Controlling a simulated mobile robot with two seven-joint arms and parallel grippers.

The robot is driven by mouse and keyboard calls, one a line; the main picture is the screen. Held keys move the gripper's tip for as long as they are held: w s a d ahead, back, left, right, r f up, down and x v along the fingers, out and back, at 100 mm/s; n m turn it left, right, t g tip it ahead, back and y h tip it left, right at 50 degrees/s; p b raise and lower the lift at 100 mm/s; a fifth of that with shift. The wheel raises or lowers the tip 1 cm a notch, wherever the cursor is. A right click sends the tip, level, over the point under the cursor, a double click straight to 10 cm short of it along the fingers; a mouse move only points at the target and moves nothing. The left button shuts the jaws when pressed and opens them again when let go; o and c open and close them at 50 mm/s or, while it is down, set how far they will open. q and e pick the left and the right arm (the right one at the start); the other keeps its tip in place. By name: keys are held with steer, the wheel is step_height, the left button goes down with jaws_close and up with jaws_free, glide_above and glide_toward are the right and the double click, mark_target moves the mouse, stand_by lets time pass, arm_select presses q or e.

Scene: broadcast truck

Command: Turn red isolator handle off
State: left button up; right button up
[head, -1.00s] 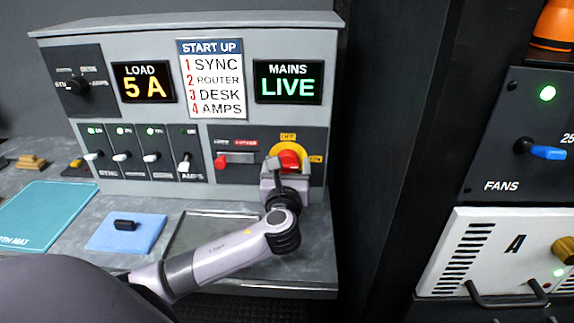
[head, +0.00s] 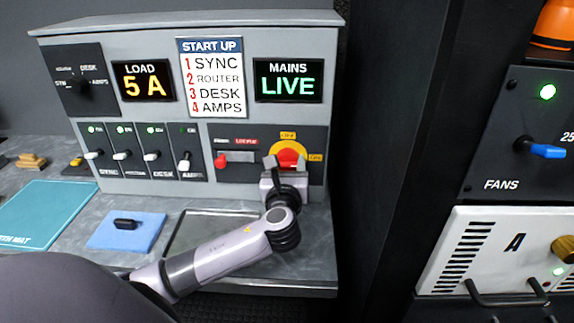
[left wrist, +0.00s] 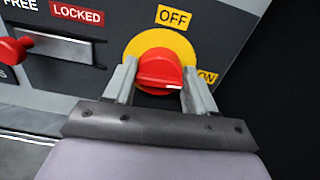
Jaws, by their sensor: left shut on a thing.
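The red isolator handle (head: 286,155) sits on a yellow disc at the lower right of the grey panel. In the left wrist view the red handle (left wrist: 160,70) lies roughly level, its white mark at the right end towards the ON label (left wrist: 207,77). The OFF label (left wrist: 173,17) is above the disc. My left gripper (left wrist: 160,82) has one finger at each end of the handle and is shut on it. In the head view my left gripper (head: 284,163) partly covers the handle. My right gripper is not in view.
A red slide lever (left wrist: 12,50) stands at the left end of its slot, under FREE. The MAINS display (head: 288,82) reads LIVE, and the LOAD display (head: 144,82) reads 5 A. A dark cabinet wall (head: 390,150) stands close right of the panel.

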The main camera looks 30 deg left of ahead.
arm_select(q)
steer(key=n, duration=0.4)
steer(key=shift+a, duration=0.1)
steer(key=n+b, duration=0.1)
steer(key=n, duration=0.3)
steer(key=shift+s+a+n, duration=0.1)
steer(key=shift+n, duration=0.2)
steer(key=n+b, duration=0.2)
steer(key=n, duration=0.2)
steer(key=shift+a+f+n, duration=0.1)
steer(key=shift+n, duration=0.2)
steer(key=shift+n+b, duration=0.7)
steer(key=shift+n, duration=1.4)
steer(key=o, duration=1)
steer(key=shift+f, duration=0.1)
